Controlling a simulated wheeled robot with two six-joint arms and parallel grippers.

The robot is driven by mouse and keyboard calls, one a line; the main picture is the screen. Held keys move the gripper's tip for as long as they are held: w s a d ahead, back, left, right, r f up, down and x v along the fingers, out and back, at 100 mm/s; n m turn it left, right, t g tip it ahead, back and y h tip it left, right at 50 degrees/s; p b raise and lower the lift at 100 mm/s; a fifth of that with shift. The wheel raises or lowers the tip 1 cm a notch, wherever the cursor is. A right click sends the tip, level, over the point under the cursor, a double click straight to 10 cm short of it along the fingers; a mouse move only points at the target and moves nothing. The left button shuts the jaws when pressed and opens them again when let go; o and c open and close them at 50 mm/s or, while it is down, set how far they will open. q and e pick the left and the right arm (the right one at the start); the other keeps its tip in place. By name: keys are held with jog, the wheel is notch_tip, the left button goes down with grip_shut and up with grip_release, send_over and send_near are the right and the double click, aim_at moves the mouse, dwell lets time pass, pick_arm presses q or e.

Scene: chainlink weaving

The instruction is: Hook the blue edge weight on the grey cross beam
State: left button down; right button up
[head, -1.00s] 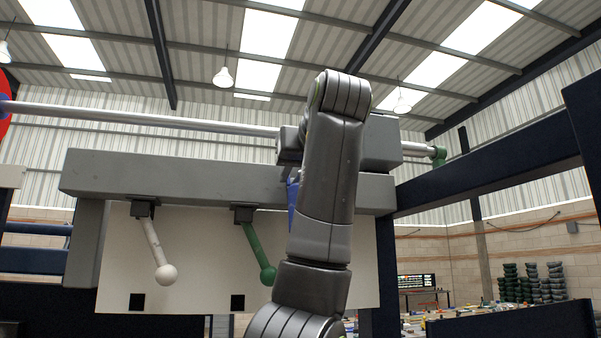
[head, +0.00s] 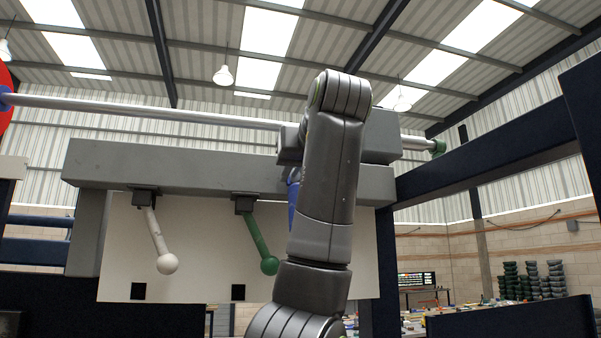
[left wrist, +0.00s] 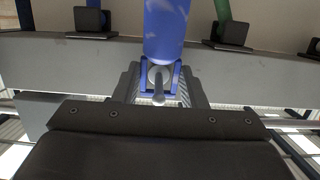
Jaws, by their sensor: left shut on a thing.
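The grey cross beam (head: 170,168) runs across the head view. It also shows in the left wrist view (left wrist: 45,65), running behind the weight. The blue edge weight (head: 293,195) is mostly hidden behind my left arm in the head view. In the left wrist view the blue weight (left wrist: 165,30) shows as a blue body with a blue bracket around a round metal end. My left gripper (left wrist: 160,88) is shut on it, with a finger on either side. Whether the weight touches the beam cannot be told. My right gripper is not in view.
A white rod with a ball (head: 158,242) and a green one (head: 259,242) hang from dark blocks on the beam, left of my arm. A pale panel (head: 205,270) stands behind them. A metal bar (head: 150,112) crosses above the beam. A dark frame rail (head: 490,165) lies right.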

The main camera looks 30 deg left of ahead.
pick_arm(q)
jog(key=c, duration=0.8)
grip_release()
jog(key=shift+s+d, duration=0.4)
jog(key=shift+d, duration=0.1)
jog(key=b+v, duration=0.4)
jog(key=v, duration=1.2)
jog(key=shift+s+d+r, duration=0.1)
jog(key=shift+d+r, duration=0.05)
